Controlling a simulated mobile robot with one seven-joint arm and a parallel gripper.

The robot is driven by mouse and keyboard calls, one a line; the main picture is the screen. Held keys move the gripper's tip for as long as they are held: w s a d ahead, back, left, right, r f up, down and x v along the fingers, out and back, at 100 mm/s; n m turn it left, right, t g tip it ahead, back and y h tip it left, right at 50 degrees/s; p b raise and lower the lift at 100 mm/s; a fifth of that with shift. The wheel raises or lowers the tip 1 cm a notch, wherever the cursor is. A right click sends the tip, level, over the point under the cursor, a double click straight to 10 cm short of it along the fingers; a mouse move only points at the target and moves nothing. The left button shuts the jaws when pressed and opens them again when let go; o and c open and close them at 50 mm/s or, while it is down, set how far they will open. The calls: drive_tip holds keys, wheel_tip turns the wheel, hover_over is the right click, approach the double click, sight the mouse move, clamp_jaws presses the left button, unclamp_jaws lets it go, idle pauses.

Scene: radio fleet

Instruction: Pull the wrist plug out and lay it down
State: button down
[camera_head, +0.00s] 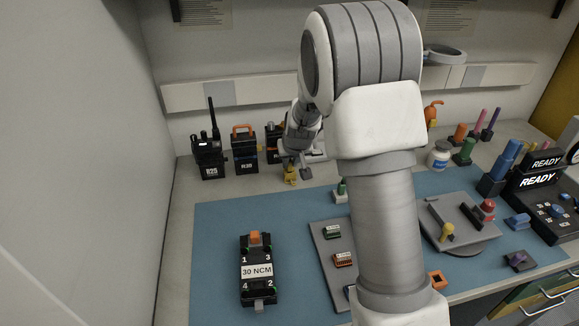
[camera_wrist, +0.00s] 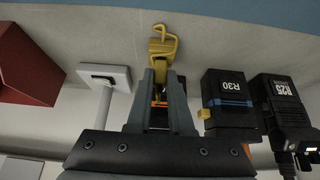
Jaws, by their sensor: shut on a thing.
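My gripper (camera_wrist: 164,92) is shut on a yellow plug (camera_wrist: 162,47) with a bent yellow loop at its end; the plug shows between and just beyond the fingertips. In the head view the yellow plug (camera_head: 290,175) shows under my gripper (camera_head: 298,168), close to the back edge of the blue mat. An orange bit shows between the fingers in the wrist view. The fingers hide much of the plug, and I cannot tell whether it is still seated in anything.
Radio R25 (camera_head: 208,157) and radio R30 (camera_head: 245,149) stand left of my gripper. A white square-topped post (camera_wrist: 104,77) and a red block (camera_wrist: 28,68) are on its other side. A black 30 NCM block (camera_head: 257,285) lies on the blue mat (camera_head: 215,240), with bare mat around it.

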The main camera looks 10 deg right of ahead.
drive_tip(key=shift+r+p, duration=0.75)
drive_tip(key=shift+r, duration=0.4)
idle(0.7)
wheel_tip(320, 180, up, 3)
drive_tip(key=shift+r+p, duration=0.2)
drive_tip(key=shift+p, duration=0.9)
drive_tip(key=shift+a+f, duration=0.1)
drive_tip(key=shift+a, duration=0.05)
